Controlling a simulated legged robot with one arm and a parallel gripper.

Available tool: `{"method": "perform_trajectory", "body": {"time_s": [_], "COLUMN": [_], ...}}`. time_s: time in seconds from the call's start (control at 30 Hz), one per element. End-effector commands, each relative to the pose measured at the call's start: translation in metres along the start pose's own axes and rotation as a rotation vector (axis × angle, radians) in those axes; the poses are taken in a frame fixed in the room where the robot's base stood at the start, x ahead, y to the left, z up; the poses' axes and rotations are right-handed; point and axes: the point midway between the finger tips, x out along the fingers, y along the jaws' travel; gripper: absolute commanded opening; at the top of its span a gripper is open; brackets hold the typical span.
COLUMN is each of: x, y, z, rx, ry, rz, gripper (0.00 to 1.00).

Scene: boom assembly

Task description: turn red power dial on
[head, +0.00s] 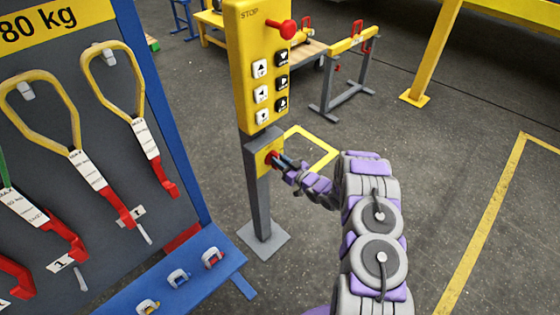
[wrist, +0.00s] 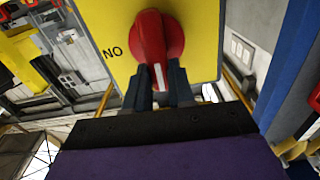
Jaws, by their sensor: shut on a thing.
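The red power dial (wrist: 152,38) sits on a yellow panel (wrist: 100,25) in the wrist view, with the letters "NO" to its left. Its white mark points down toward my gripper. My gripper (wrist: 160,85) is shut on the dial, one dark finger on each side of its lower part. In the head view the gripper (head: 279,161) reaches the small yellow box (head: 263,150) low on the grey post, and the dial is mostly hidden by the fingers there.
A yellow control box (head: 250,95) with a red stop knob (head: 287,29) and arrow buttons tops the post. A blue-framed rack (head: 185,110) of slings stands to the left, with a blue shelf (head: 225,275) jutting out below. Open floor lies to the right.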

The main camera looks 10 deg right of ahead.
Motion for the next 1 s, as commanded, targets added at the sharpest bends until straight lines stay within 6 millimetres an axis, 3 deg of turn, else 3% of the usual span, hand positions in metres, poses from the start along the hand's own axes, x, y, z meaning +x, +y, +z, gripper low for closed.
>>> {"method": "perform_trajectory", "body": {"time_s": [0.27,1.0], "x": [-0.001,-0.001], "y": [0.005,0.021], "z": [-0.002,0.008], "rx": [0.164,0.860], "ry": [0.001,0.005], "rz": [0.003,0.005], "gripper": [0.00,0.00]}}
